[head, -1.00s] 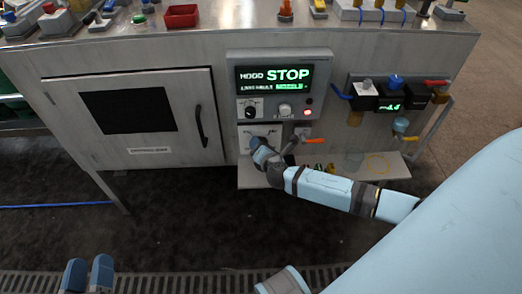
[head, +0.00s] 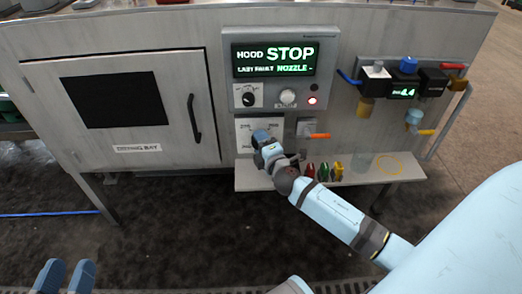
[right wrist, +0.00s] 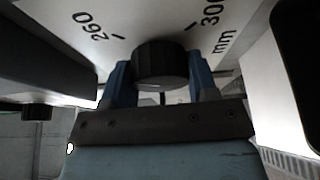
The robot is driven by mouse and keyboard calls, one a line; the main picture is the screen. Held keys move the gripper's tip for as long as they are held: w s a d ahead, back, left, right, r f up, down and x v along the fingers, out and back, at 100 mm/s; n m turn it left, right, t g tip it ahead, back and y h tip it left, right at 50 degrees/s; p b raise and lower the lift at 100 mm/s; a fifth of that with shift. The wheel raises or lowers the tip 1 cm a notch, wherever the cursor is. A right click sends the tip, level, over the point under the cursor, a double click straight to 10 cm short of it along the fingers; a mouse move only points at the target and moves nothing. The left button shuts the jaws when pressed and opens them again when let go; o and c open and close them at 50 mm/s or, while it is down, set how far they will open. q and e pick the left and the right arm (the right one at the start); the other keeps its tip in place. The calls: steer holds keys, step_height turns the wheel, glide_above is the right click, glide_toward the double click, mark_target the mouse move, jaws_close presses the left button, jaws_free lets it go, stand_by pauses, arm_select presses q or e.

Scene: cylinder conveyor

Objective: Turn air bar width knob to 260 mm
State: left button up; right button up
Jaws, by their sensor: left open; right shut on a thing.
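The air bar width knob (right wrist: 160,62) is black and round, on a white dial plate with "260" printed at left and "300" and "mm" at right in the right wrist view. My right gripper (right wrist: 158,80) is shut on it, a blue finger on each side. I cannot make out a pointer on the knob. In the head view the dial plate (head: 243,130) sits below the control panel, and my right gripper (head: 264,138) covers the knob. My left gripper (head: 65,277) is open and empty at the bottom left, far from the plate.
The panel (head: 274,60) above reads "HOOD STOP" and "NOZZLE", with a red light lit. An orange-handled valve (head: 318,136) is close right of my gripper. A shelf (head: 250,180) with small coloured items lies below. A hatch with a black handle (head: 194,120) is at left.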

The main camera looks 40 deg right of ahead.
arm_select(q)
steer(key=shift+w+a+m+b, duration=0.15)
steer(key=shift+w+m+b, duration=0.05)
steer(key=shift+m+b, duration=0.1)
arm_select(e)
steer(key=shift+f+m, duration=0.1)
steer(key=shift+m, duration=0.2)
arm_select(q)
steer(key=shift+r, duration=0.15)
arm_select(e)
steer(key=o, duration=0.9)
steer(key=shift+s, duration=0.1)
arm_select(q)
steer(key=shift+w+a+m+t+b, duration=0.15)
steer(key=shift+w+m+t+b, duration=0.1)
steer(key=shift+m+t+b, duration=0.2)
arm_select(e)
steer(key=s, duration=0.4)
steer(key=s+a, duration=0.1)
steer(key=s, duration=0.2)
steer(key=s+a, duration=0.1)
steer(key=s, duration=0.3)
steer(key=shift+s, duration=0.35)
arm_select(q)
steer(key=shift+s, duration=0.1)
